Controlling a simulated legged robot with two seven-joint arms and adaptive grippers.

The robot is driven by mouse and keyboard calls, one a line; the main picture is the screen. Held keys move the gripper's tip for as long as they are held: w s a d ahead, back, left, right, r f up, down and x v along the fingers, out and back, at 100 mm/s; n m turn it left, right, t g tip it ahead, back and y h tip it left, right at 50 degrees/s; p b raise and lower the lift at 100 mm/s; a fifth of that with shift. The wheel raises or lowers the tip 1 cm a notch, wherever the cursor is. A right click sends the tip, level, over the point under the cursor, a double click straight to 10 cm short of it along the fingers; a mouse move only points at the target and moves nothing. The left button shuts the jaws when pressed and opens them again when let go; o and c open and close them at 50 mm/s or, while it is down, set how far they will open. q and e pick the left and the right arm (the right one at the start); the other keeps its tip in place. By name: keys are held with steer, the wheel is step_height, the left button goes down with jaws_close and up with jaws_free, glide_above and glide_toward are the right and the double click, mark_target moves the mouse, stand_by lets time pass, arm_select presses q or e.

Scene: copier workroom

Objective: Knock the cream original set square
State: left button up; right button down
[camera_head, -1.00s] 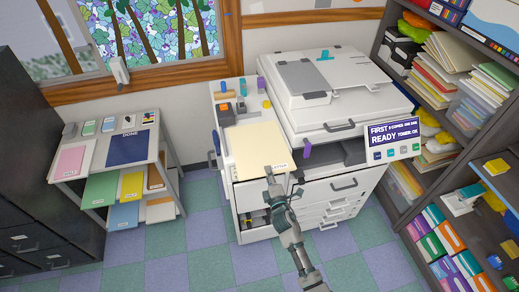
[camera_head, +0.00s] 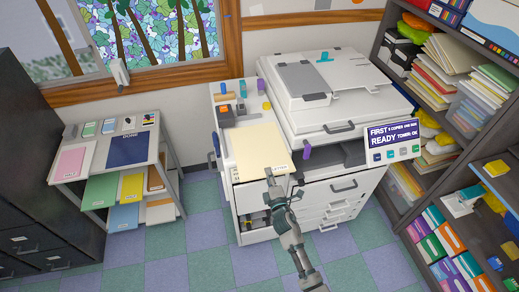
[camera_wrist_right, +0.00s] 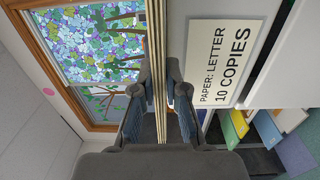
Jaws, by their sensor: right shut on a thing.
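The cream original (camera_head: 258,149) lies over the low counter left of the copier in the head view, its near edge at my right gripper (camera_head: 272,176). In the right wrist view it shows edge-on as a thin cream stack (camera_wrist_right: 157,40) running between the fingers. My right gripper (camera_wrist_right: 160,95) is shut on that stack, one finger on each side. A label reading "PAPER: LETTER 10 COPIES" (camera_wrist_right: 224,62) is beside the stack in the wrist view. My left gripper is not in view.
The copier (camera_head: 335,90) stands right of the cream original, with its display (camera_head: 393,136) at the front. Small desk items (camera_head: 238,105) stand behind the original. A paper rack (camera_head: 120,150) is at the left, and full shelves (camera_head: 440,150) are at the right. Tiled floor is clear between rack and copier.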

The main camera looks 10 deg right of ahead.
mark_target(260, 175)
steer(key=a+b, duration=0.1)
steer(key=a, duration=0.2)
steer(key=shift+a, duration=0.25)
steer(key=shift+d+r, duration=0.15)
steer(key=shift+d, duration=0.3)
steer(key=shift+d+p, duration=0.55)
steer(key=shift+d, duration=0.8)
